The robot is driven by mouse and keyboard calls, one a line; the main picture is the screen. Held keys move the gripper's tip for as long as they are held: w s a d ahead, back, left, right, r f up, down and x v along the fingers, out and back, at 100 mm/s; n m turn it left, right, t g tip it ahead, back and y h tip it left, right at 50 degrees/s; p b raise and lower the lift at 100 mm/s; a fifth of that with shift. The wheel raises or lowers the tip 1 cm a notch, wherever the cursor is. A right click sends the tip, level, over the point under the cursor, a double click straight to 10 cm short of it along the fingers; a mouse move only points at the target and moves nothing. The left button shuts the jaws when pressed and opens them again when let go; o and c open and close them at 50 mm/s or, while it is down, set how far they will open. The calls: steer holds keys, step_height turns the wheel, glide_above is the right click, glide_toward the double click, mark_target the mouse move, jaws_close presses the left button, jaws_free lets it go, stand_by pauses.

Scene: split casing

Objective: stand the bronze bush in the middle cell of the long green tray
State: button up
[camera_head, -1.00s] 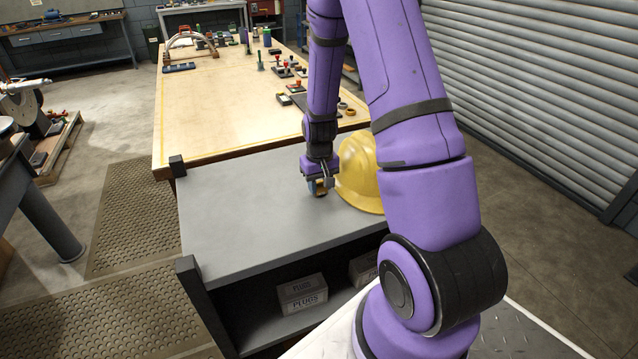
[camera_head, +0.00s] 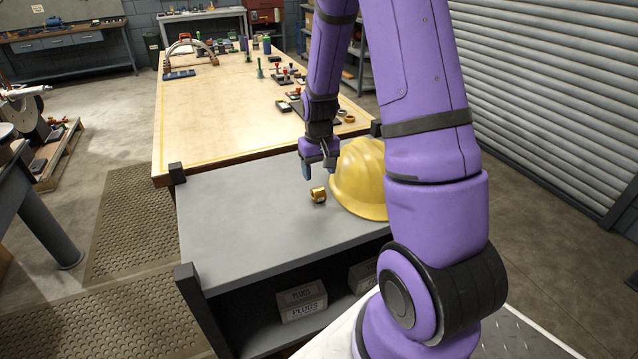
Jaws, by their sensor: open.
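A small gold-coloured bush (camera_head: 318,195) sits on the grey top of the shelf unit, just left of the yellow helmet. Its hole shows, and it looks as if it lies on its side, but it is small. My gripper (camera_head: 318,171) is open and empty, above and behind the bush and apart from it, fingers pointing down. I cannot make out a long green tray with cells in this view; the far bench's small items are too small to tell, and my arm hides part of the scene.
The yellow hard hat (camera_head: 360,182) stands close to the right of my gripper. The grey shelf top (camera_head: 240,215) is clear on the left. Behind it is a wooden bench (camera_head: 215,115) with an arched handle-like object (camera_head: 193,48) and several small parts. Plugs boxes (camera_head: 302,302) lie below.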

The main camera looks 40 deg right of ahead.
steer(key=s+a+r+t, duration=0.1)
steer(key=s+a+r, duration=0.15)
steer(key=r, duration=0.45)
steer(key=s+a+r+n+t, duration=0.1)
steer(key=s+a+r, duration=0.15)
steer(key=r, duration=0.45)
steer(key=s+a+r, duration=0.2)
steer(key=a+r, duration=0.2)
steer(key=r, duration=0.3)
steer(key=s+a+r+n+t, duration=0.1)
steer(key=s+a+r, duration=0.2)
steer(key=s, duration=0.4)
steer(key=s+a+r+n+t, duration=0.1)
steer(key=s+a+r+t, duration=0.1)
steer(key=s+r, duration=0.3)
steer(key=shift+s+a, duration=0.8)
steer(key=shift+s, duration=0.15)
steer(key=shift+o, duration=0.4)
steer(key=shift+s+a+r, duration=0.1)
steer(key=shift+s+r, duration=0.05)
steer(key=shift+s, duration=0.3)
steer(key=m+g, duration=0.3)
steer(key=g, duration=0.2)
glide_above(319, 189)
steer(key=f, duration=2.6)
steer(key=shift+a+f, duration=0.2)
steer(key=f, duration=1)
steer(key=shift+w+d+f, duration=0.1)
steer(key=shift+d+f, duration=0.1)
steer(key=shift+f, duration=0.1)
